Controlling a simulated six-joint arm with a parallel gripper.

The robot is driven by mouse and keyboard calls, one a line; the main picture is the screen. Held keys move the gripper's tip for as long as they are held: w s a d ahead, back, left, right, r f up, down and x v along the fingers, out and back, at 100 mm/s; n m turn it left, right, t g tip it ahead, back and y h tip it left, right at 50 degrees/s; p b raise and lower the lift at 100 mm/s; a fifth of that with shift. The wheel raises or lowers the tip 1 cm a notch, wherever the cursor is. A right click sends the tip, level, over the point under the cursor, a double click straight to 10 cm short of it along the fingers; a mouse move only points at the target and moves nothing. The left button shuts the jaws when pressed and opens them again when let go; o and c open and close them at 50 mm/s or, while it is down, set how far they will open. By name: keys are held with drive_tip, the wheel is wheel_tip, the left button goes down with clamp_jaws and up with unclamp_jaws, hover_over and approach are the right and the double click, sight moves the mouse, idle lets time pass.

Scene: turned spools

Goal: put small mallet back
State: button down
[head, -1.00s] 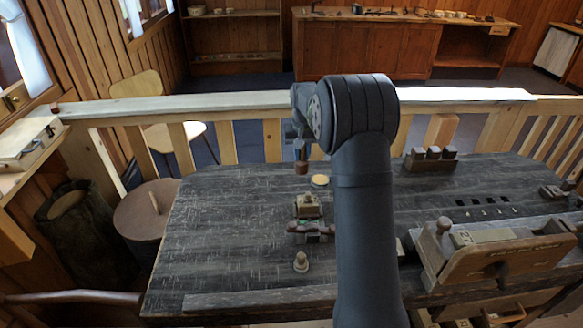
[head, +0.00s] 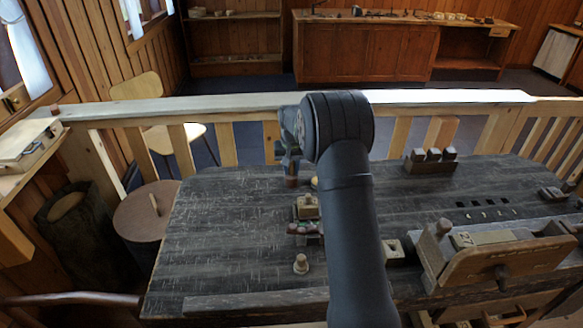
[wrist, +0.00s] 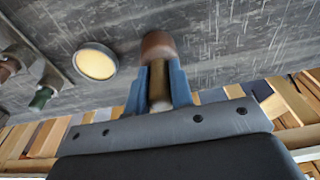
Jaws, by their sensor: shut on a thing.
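My gripper (wrist: 160,85) is shut on the small mallet (wrist: 158,47), a brown cylindrical head with a brass-coloured band and a paler wooden part between the blue fingers. In the head view the mallet (head: 292,182) hangs below my gripper (head: 291,167), over the far part of the dark worktable (head: 225,215). I cannot tell if it touches the table. A round pale-yellow disc with a light rim (wrist: 96,62) lies beside it; in the head view my arm mostly hides this disc.
A small wooden block piece (head: 307,207), a rack with red and green parts (head: 303,229) and a turned wooden peg (head: 301,264) stand nearer on the table. A dark-topped block set (head: 431,160) and a large wooden vise-like piece (head: 505,262) are at right. The table's left part is clear.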

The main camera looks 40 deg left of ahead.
sight(292, 178)
drive_tip(key=c, duration=1.3)
unclamp_jaws()
drive_tip(key=shift+o, duration=0.2)
wheel_tip(292, 178, up, 12)
drive_tip(key=s+d, duration=0.1)
drive_tip(key=f, duration=0.8)
drive_tip(key=w+a+f, duration=0.1)
drive_tip(key=f, duration=0.2)
drive_tip(key=shift+f, duration=0.4)
drive_tip(key=shift+a+r, duration=0.1)
drive_tip(key=shift+r, duration=1.65)
